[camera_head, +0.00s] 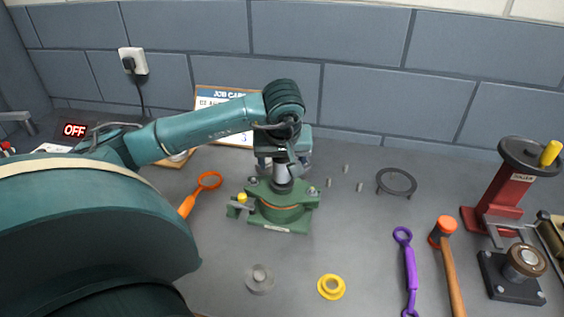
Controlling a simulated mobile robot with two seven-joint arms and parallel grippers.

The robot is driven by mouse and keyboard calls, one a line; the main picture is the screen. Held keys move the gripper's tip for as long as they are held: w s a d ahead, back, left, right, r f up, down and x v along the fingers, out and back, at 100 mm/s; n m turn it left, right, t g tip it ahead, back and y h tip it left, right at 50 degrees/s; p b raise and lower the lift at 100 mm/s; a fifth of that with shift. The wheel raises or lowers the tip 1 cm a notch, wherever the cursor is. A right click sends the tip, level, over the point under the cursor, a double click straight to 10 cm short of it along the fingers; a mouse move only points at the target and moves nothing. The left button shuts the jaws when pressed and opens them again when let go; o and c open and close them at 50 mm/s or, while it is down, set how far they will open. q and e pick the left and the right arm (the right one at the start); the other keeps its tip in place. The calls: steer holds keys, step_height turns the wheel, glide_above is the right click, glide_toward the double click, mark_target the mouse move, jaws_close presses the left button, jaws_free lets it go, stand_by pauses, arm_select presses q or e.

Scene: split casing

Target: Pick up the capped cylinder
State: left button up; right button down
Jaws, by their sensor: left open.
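A silver cylinder (282,173) stands upright in the middle of a green split casing (281,212). It is probably the capped cylinder, but its top is hidden by my gripper. My left gripper (283,158) points down directly over it, with its fingers open near the cylinder's upper part. I cannot tell whether the fingers touch it. My right gripper does not show.
A grey flanged disc (259,279) and a yellow ring (331,287) lie in front. Several small pins and a dark ring (397,182) lie right of the casing. A purple wrench (410,270), hammer (449,265) and red press (502,190) stand or lie farther right.

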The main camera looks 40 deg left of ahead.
arm_select(q)
steer(key=shift+c, duration=0.2)
steer(key=c, duration=1.1)
steer(key=shift+r, duration=0.2)
steer(key=shift+c, duration=0.2)
step_height(320, 180, up, 10)
steer(key=shift+f+b, duration=0.15)
steer(key=shift+b, duration=0.15)
